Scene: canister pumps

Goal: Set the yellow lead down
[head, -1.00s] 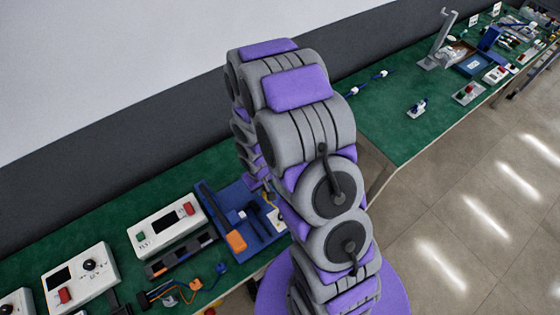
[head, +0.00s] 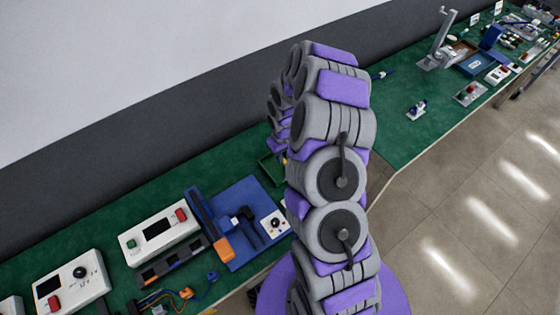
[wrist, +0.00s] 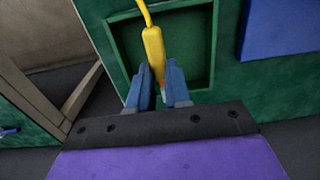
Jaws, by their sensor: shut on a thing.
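The yellow lead (wrist: 153,48) shows in the wrist view, with a thick yellow body and a thinner cable running up out of the picture. My gripper (wrist: 159,90) is shut on it, with a blue finger on each side of its lower end. A small red and pale tip shows between the fingers. The lead appears over a green square tray (wrist: 203,70) with a raised rim. I cannot tell whether the lead touches the tray floor. In the head view my arm hides the gripper and the lead; part of the green tray (head: 271,168) shows beside my arm.
A blue fixture (head: 245,205) with a black clamp and a dial stands left of my arm. A white box with a screen (head: 160,231) and a grey slotted rack (head: 172,263) are farther left. A blue panel (wrist: 279,28) lies right of the tray in the wrist view.

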